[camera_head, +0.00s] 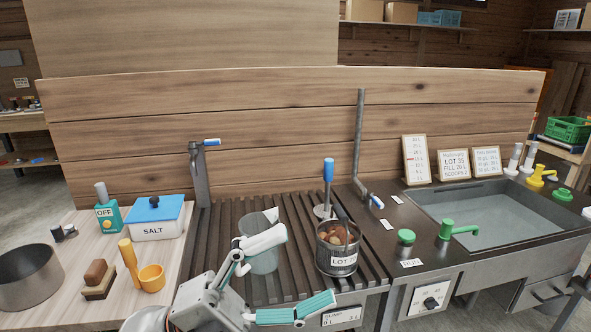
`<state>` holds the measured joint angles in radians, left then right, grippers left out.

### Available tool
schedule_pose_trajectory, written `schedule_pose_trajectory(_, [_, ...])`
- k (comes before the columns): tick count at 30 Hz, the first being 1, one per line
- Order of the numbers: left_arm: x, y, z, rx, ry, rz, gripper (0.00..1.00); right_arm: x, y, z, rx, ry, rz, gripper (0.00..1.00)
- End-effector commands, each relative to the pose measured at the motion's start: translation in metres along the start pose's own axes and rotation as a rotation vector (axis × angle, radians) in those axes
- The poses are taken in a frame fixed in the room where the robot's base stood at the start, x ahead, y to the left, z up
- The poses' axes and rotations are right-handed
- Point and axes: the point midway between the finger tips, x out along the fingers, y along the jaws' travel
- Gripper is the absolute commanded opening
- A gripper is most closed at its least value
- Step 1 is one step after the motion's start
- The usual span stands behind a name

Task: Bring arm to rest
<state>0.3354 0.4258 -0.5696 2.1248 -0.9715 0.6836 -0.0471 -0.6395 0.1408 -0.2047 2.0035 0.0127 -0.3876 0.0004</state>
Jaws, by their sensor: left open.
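My left gripper (309,265) is at the bottom centre, its two white and teal fingers spread wide apart and empty. The upper finger overlaps a pale translucent bucket (262,262) on the slatted rack; I cannot tell if they touch. A metal bucket labelled LOT 3 (343,262), with brown chestnuts (338,237) inside, stands to the right of the gripper, apart from it as far as I can see. My right gripper is not in view.
Left are a salt box (155,218), yellow scoop (151,278), brush (98,278) and metal pot (28,278). A tap (199,170) and standpipe (359,140) rise behind the rack (228,213).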

Motion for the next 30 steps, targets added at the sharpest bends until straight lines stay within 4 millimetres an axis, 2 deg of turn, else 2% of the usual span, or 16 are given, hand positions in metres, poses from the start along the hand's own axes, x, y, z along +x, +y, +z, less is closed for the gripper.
schedule_pose_trajectory(1, [-0.012, 0.004, 0.018, -0.073, -0.106, -0.043, 0.85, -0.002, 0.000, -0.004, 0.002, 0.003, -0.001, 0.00])
schedule_pose_trajectory(4, [-0.045, 0.020, 0.054, -0.206, -0.318, -0.114, 0.85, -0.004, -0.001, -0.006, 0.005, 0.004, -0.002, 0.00])
schedule_pose_trajectory(7, [-0.090, 0.049, 0.084, -0.345, -0.539, -0.164, 0.85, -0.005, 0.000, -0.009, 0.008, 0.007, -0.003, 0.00])
schedule_pose_trajectory(10, [-0.145, 0.089, 0.101, -0.485, -0.760, -0.196, 0.85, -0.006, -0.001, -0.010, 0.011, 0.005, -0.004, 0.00])
schedule_pose_trajectory(13, [-0.200, 0.131, 0.102, -0.611, -0.960, -0.208, 0.85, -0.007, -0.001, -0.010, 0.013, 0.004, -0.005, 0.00])
schedule_pose_trajectory(17, [-0.268, 0.188, 0.084, -0.766, -1.196, -0.204, 0.85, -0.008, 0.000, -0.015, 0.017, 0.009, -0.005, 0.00])
schedule_pose_trajectory(21, [-0.335, 0.243, 0.043, -0.921, -1.425, -0.184, 0.85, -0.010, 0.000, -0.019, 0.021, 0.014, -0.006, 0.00])
schedule_pose_trajectory(25, [-0.381, 0.282, -0.001, -1.040, -1.591, -0.159, 0.85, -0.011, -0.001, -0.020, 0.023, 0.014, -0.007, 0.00])
schedule_pose_trajectory(30, [-0.414, 0.310, -0.043, -1.132, -1.715, -0.134, 0.85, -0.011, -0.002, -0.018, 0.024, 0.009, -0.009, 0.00])
